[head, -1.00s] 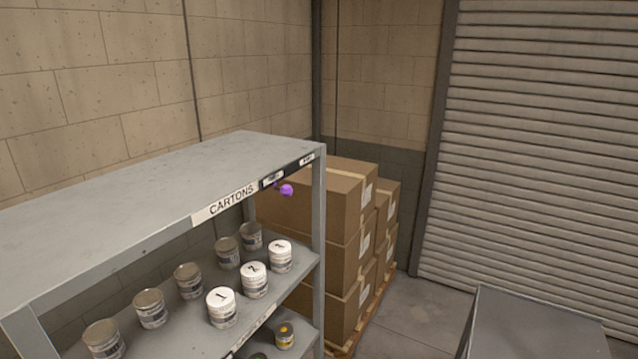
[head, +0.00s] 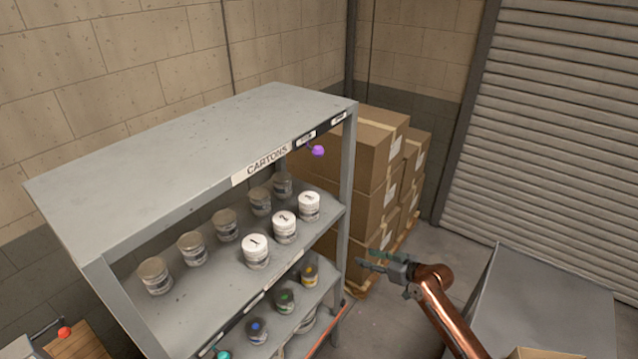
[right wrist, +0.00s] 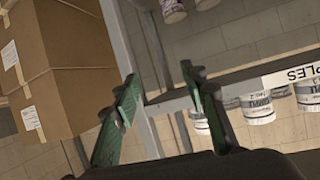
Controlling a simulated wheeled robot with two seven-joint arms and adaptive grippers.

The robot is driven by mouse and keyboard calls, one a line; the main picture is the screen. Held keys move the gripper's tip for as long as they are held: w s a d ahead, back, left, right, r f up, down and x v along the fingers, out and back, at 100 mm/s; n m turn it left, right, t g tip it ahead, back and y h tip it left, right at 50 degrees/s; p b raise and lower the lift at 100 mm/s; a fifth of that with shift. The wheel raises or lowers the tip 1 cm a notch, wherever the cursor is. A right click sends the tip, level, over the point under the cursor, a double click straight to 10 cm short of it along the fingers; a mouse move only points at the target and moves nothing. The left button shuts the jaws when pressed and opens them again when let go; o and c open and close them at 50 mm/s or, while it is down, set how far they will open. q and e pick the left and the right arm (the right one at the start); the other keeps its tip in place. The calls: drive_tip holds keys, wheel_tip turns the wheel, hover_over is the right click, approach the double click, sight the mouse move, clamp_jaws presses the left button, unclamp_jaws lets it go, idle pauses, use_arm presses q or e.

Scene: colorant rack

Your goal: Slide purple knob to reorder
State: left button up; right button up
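The purple knob (head: 318,151) sticks out from the front edge of the rack's (head: 250,130) top shelf, near its right end. It sits by a dark strip with small white labels (head: 306,137), right of the CARTONS label (head: 262,165). My right gripper (head: 366,258) is below and right of the knob, well apart from it, in front of the cartons. In the right wrist view its two green fingers (right wrist: 160,105) are spread with nothing between them. The knob does not show in the right wrist view. My left gripper is not in view.
White numbered cans (head: 285,226) and grey cans (head: 192,248) stand on the middle shelf. Small colored-top cans (head: 284,301) stand below. Stacked cartons (head: 362,160) are behind the rack's right end. A grey box-like surface (head: 540,310) is at the lower right.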

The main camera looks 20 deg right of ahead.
drive_tip(key=w+a+r+n+t+y, duration=0.1)
drive_tip(key=a+r+n+y, duration=0.1)
drive_tip(key=r, duration=0.9)
drive_tip(key=w+a+r+n+y, duration=0.1)
drive_tip(key=w+a+r, duration=0.1)
drive_tip(key=r, duration=0.9)
drive_tip(key=n+y+p, duration=0.2)
drive_tip(key=n+y, duration=0.3)
approach(319, 149)
drive_tip(key=w+a, duration=0.2)
drive_tip(key=w, duration=0.1)
drive_tip(key=shift+m+g, duration=0.3)
drive_tip(key=shift+g, duration=0.1)
drive_tip(key=p+x, duration=0.1)
drive_tip(key=x, duration=0.3)
drive_tip(key=p+x, duration=0.1)
drive_tip(key=x, duration=0.1)
drive_tip(key=shift+w+f+p, duration=0.15)
drive_tip(key=shift+f+p, duration=0.1)
drive_tip(key=shift+p, duration=0.05)
drive_tip(key=shift+w+a+f, duration=0.15)
drive_tip(key=shift+w+a, duration=0.15)
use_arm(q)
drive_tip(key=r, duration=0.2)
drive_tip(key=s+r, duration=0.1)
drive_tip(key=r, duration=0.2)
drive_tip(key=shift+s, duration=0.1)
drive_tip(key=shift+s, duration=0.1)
use_arm(e)
clamp_jaws()
